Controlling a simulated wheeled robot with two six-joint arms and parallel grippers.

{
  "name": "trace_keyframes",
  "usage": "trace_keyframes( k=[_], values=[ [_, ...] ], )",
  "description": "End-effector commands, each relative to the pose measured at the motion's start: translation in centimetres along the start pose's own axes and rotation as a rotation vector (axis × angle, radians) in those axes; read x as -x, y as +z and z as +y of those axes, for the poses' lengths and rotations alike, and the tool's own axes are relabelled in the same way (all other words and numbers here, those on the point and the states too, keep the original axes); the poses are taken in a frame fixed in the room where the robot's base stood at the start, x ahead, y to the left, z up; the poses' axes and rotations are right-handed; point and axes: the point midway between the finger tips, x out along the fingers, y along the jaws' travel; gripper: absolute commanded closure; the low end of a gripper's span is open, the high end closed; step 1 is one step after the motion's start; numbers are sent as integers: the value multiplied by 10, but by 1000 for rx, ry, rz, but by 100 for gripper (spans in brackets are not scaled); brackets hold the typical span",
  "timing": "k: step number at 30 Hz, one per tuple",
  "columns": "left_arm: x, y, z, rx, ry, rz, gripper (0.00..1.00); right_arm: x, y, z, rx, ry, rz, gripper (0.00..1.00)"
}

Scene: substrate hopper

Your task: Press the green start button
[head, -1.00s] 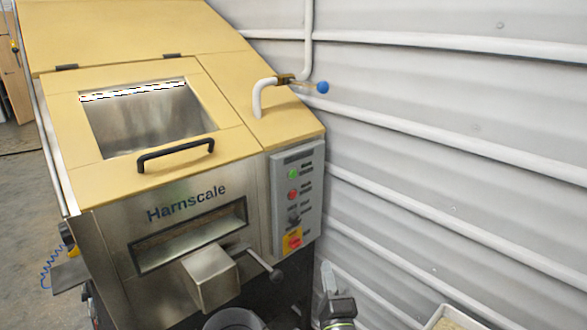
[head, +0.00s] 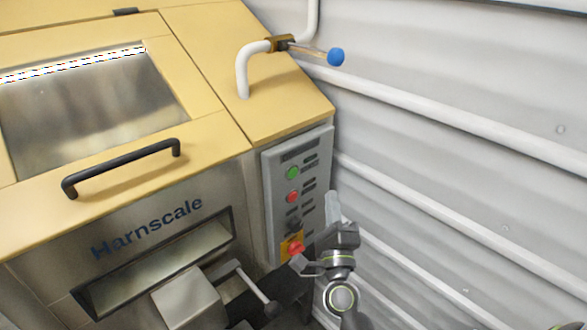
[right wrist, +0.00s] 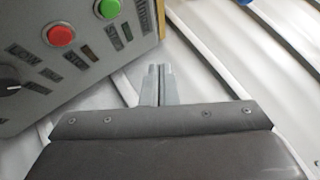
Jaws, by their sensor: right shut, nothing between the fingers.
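The green start button (head: 293,173) is at the top of the grey control panel (head: 318,190) on the front right of the machine. In the right wrist view the green button (right wrist: 108,8) is at the top edge, partly cut off. My right gripper (head: 332,203) is right of the panel's lower part, below the green button's height, pointing up. In the right wrist view its fingertips (right wrist: 159,70) are together and empty, to the right of the panel, apart from the button. My left gripper is not in view.
Below the green button are a red button (head: 293,197), a black selector knob (head: 293,224) and a red emergency stop (head: 295,247) on yellow. A corrugated wall (head: 450,160) stands close on the right. A blue-ended valve lever (head: 335,57) juts out above.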

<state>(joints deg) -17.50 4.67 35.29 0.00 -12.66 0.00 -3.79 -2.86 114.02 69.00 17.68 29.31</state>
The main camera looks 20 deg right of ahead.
Motion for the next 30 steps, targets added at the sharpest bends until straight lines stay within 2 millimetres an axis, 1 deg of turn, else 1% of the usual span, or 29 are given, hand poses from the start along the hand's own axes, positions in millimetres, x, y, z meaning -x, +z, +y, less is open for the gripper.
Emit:
trace_keyframes(
  k=[3,8,11,16,24,30],
  values=[
    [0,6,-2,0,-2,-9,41,0,0,0,0,0,0,100],
    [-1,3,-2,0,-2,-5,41,-4,3,3,0,0,0,100],
    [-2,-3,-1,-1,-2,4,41,-10,8,8,0,-1,-1,100],
    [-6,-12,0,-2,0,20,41,-27,20,20,0,-2,-1,100],
    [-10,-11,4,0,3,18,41,-51,37,38,0,-1,-1,100],
    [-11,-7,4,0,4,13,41,-60,44,44,1,0,-1,100]
  ],
)
